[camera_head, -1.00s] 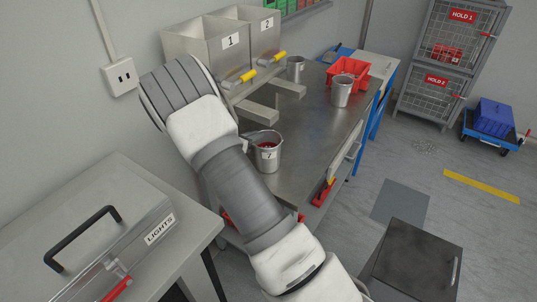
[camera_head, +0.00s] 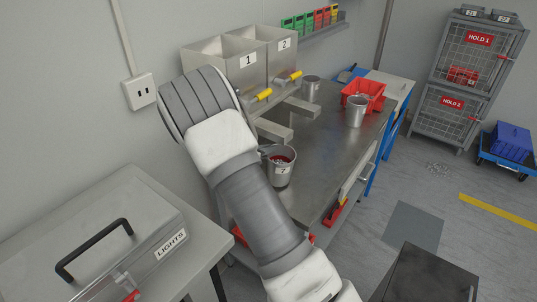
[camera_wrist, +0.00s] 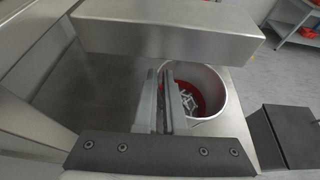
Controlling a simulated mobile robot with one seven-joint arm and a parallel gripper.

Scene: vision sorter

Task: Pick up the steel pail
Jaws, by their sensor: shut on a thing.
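A steel pail (camera_head: 282,170) with a small dark mark on its front is at the near end of the metal bench, just right of my arm. In the wrist view, the pail (camera_wrist: 216,84) has a red inside and holds several small pale pieces. My gripper (camera_wrist: 165,85) is shut on the left side of its rim, with one finger inside the pail and one outside. In the head view, my arm hides most of my gripper. I cannot tell whether the pail's base touches the bench.
Two more metal pails stand farther along the bench (camera_head: 325,150), one by a red bin (camera_head: 363,96). Numbered hoppers (camera_head: 235,62) with yellow handles and pale chutes stand along the wall. A grey case (camera_head: 110,235) marked LIGHTS is at the left.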

